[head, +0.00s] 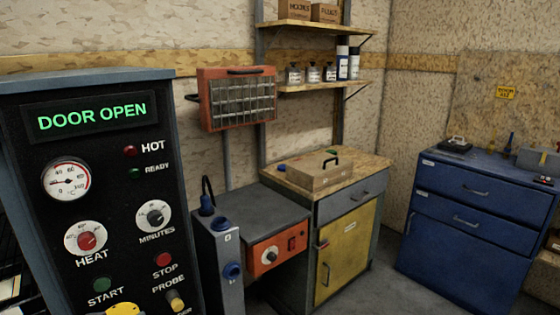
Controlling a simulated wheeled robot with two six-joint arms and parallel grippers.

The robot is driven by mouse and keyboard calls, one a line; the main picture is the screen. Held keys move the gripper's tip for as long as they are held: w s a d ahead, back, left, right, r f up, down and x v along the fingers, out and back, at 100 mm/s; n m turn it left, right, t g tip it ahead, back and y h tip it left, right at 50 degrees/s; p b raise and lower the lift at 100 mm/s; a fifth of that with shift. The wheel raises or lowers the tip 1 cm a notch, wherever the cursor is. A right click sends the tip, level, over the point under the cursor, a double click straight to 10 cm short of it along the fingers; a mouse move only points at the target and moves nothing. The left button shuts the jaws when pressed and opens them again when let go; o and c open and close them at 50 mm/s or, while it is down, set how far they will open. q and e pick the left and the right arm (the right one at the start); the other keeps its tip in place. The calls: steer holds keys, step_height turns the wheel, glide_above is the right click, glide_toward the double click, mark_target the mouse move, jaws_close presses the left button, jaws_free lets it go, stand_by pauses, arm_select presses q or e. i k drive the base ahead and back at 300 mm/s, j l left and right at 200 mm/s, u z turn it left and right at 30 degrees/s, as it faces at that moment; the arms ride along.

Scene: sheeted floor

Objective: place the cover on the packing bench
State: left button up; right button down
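A tan, box-like piece with a black handle on top (319,172) rests on a wooden-topped bench (352,175) in the middle of the head view. It may be the cover, but I cannot tell for sure. The bench has a grey drawer and a yellow door below its top, and I cannot read a label that names it the packing bench. Neither of my grippers shows in this view.
A black control panel (103,235) reading "DOOR OPEN" stands close at the left. A grey unit (221,262) and a lower grey-topped cabinet (262,212) stand between it and the bench. A blue drawer cabinet (470,215) stands at right. Shelves (318,88) hang above the bench.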

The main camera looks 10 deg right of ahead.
mark_target(366, 166)
steer(key=i+l+z, duration=0.1)
steer(key=z, duration=0.35)
steer(key=i+l+z, duration=0.1)
steer(key=z, duration=0.3)
steer(key=i+z, duration=0.1)
steer(key=z, duration=0.35)
steer(key=i+l, duration=0.15)
steer(key=i, duration=1.35)
